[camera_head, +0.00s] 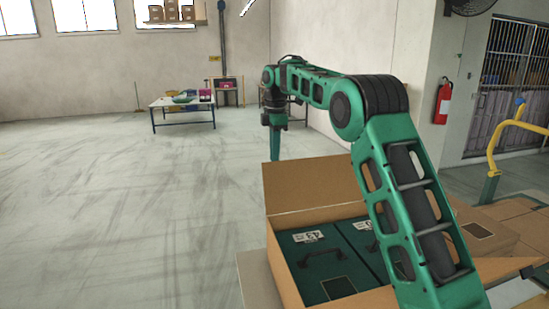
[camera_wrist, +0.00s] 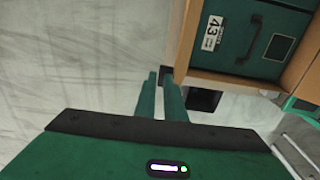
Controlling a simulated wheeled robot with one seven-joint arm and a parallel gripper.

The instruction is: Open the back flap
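An open cardboard carton (camera_head: 283,273) stands in front of me, with green shoe boxes (camera_head: 312,262) with handles inside. Its back flap (camera_head: 315,186) stands up from the far rim. In the wrist view, a carton wall (camera_wrist: 186,42) and a green box (camera_wrist: 236,40) labelled 43 show at the upper right. My gripper (camera_head: 276,143) points down just beyond the back flap's upper left edge; the flap hides its lowest part. In the wrist view, its two fingers (camera_wrist: 159,76) are close together with nothing visible between them, beside the carton's outer side. Contact with the flap cannot be told.
My arm crosses above the carton and hides its right part. More brown cardboard (camera_head: 512,215) and a yellow rail (camera_head: 500,140) are at the right. A table with items (camera_head: 183,102) stands far back. The floor at left is clear.

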